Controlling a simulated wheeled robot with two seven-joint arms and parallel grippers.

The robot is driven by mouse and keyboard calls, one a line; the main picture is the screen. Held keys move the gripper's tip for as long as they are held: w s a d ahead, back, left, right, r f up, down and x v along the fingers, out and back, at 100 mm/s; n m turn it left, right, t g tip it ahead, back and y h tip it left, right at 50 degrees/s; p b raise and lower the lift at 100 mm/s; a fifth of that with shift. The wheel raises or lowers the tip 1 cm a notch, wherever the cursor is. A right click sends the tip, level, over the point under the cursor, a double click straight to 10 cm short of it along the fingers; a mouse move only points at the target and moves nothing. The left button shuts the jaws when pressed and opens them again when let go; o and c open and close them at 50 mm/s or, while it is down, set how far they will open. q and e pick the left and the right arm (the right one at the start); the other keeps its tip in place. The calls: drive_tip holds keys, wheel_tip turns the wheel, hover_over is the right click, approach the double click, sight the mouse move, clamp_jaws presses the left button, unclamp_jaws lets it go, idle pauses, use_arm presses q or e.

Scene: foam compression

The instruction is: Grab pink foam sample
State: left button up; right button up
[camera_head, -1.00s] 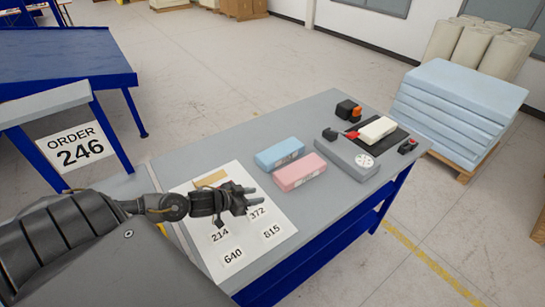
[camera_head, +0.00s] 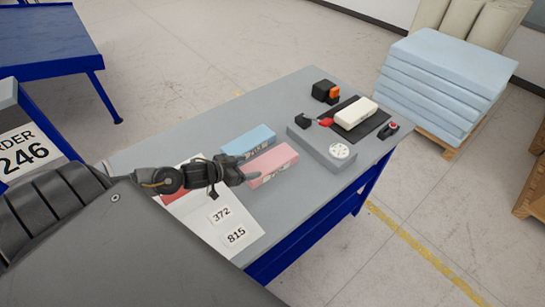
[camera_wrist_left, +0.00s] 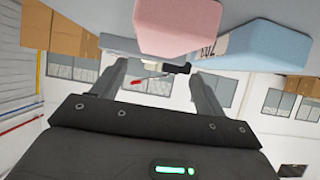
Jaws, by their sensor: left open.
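The pink foam sample (camera_head: 270,166) lies on the grey table, close beside a blue foam sample (camera_head: 248,142). My left gripper (camera_head: 250,176) is open and empty at the near left end of the pink foam; whether it touches cannot be told. In the left wrist view, which looks upside down, the pink foam (camera_wrist_left: 178,25) hangs at the top, with the blue foam (camera_wrist_left: 265,42) right of it. The two fingers of my left gripper (camera_wrist_left: 160,82) are spread apart, with no foam between them. My right gripper is not in view.
A grey device (camera_head: 320,148) with a white block (camera_head: 355,113) on a black plate stands farther right, with a black and orange item (camera_head: 326,91) behind. A paper with number cards (camera_head: 221,214) lies under my arm. Blue foam sheets (camera_head: 452,75) are stacked beyond the table.

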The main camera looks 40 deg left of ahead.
sight(271, 161)
use_arm(q)
drive_tip(key=o, duration=0.5)
drive_tip(key=shift+w+d+f+b, duration=0.2)
drive_tip(key=shift+w+f+b, duration=0.65)
drive_tip(key=shift+b, duration=0.15)
drive_tip(key=shift+c, duration=0.2)
drive_tip(key=shift+o, duration=0.3)
drive_tip(key=shift+b+x, duration=0.35)
drive_tip(key=shift+x, duration=0.5)
drive_tip(key=shift+w+f, duration=0.1)
drive_tip(key=shift+w, duration=0.6)
drive_tip(key=shift+d+f+b, duration=0.1)
drive_tip(key=shift+b, duration=0.35)
drive_tip(key=b+x, duration=0.4)
drive_tip(key=shift+w+f, duration=0.1)
drive_tip(key=shift+w, duration=0.25)
drive_tip(key=c, duration=0.9)
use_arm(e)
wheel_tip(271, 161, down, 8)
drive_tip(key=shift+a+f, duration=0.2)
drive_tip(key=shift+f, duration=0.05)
